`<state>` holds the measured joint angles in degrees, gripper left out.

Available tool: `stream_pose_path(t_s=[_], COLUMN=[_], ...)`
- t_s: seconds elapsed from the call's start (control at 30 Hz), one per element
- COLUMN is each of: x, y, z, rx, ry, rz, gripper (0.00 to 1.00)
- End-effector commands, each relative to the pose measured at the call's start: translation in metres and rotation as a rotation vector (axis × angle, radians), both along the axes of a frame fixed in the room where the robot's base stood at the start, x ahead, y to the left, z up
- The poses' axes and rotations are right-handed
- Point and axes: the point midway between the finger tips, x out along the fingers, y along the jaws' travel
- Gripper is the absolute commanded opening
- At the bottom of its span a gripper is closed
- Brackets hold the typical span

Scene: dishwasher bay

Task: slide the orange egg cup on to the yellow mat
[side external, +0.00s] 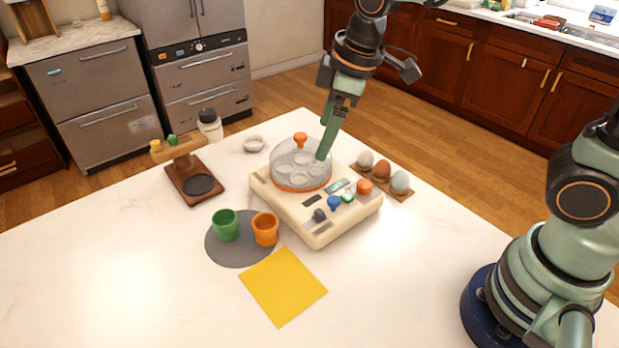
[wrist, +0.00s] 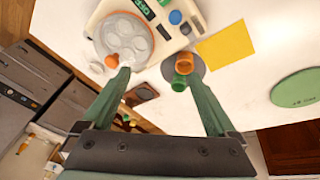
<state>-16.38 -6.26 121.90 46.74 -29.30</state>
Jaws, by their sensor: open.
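The orange egg cup (side external: 265,229) stands upright on a round grey mat (side external: 228,254), beside the green egg cup (side external: 225,225). The yellow mat (side external: 283,287) lies flat and bare just in front of the grey mat. My gripper (side external: 322,153) is raised near the clear-domed egg cooker, apart from both cups. In the wrist view my gripper (wrist: 170,100) has its fingers spread wide and nothing between the tips. That view also shows the orange egg cup (wrist: 184,63), the green egg cup (wrist: 178,84) and the yellow mat (wrist: 224,45).
The cream egg cooker (side external: 315,220), with knobs, stands right of the cups. A wooden tray with several eggs (side external: 381,170) is behind it. A brown stand (side external: 194,182), a small white bowl (side external: 254,144) and a jar (side external: 210,126) are at the back left. The front left tabletop is clear.

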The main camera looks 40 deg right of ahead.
Motion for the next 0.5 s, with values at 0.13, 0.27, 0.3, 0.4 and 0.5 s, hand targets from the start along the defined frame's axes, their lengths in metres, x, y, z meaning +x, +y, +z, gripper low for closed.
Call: stream_pose_path(t_s=[0.13, 0.27, 0.3, 0.4, 0.5], x=[0.013, 0.02, 0.021, 0.023, 0.024], y=[0.035, 0.062, 0.07, 0.084, 0.094], z=[-0.026, -0.048, -0.054, -0.067, -0.076], rx=[-0.049, -0.083, -0.093, -0.11, -0.123], ry=[0.039, 0.061, 0.066, 0.078, 0.084], rz=[0.192, 0.342, 0.382, 0.462, 0.515], gripper=[0.93, 0.93, 0.93, 0.93, 0.93])
